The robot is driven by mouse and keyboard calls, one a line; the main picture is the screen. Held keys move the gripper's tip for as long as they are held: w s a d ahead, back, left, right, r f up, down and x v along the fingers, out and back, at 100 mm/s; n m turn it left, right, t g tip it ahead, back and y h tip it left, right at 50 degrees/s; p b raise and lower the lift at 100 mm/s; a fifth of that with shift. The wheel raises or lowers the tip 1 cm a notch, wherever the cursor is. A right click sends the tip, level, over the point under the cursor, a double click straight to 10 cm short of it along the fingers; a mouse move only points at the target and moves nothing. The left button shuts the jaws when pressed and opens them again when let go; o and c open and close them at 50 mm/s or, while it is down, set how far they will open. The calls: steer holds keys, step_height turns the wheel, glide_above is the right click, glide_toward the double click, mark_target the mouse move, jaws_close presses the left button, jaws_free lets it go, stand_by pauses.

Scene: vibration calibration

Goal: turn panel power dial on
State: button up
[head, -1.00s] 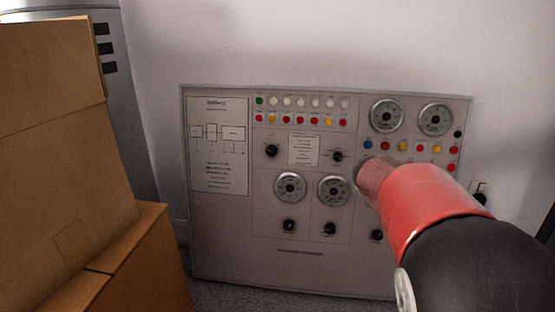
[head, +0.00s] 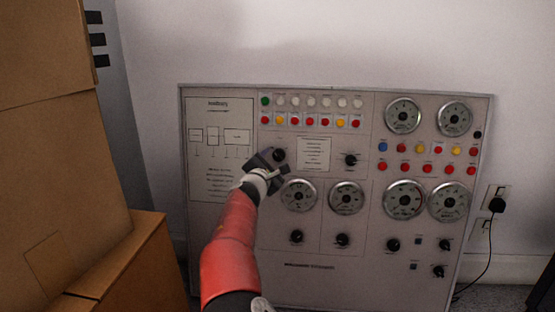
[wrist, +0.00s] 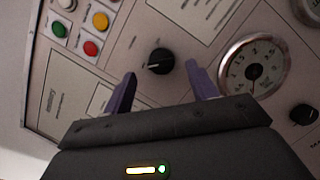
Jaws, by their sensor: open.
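The control panel (head: 300,250) stands upright against the wall. A black dial (head: 280,155) sits on it at the upper left, right of the diagram sheet; I cannot read which dial is the power dial. In the wrist view this black dial (wrist: 160,61) has a pale pointer line and lies just beyond and between my fingertips. My gripper (head: 268,164) is in front of the panel at this dial, partly covering it. In the wrist view my gripper (wrist: 160,78) is open, a finger on each side of the dial, with nothing held. I cannot tell whether the fingers touch the panel.
Other black dials (head: 351,160) and several round gauges (head: 346,198) are nearby. Rows of coloured buttons (head: 310,121) run above. Cardboard boxes (head: 60,150) are stacked at the left. A plugged-in cord (head: 487,262) hangs at the right.

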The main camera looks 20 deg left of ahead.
mark_target(279, 156)
steer(key=shift+w+p, duration=0.4)
steer(key=shift+w, duration=1.4)
steer(key=shift+c, duration=0.5)
steer(key=c, duration=0.9)
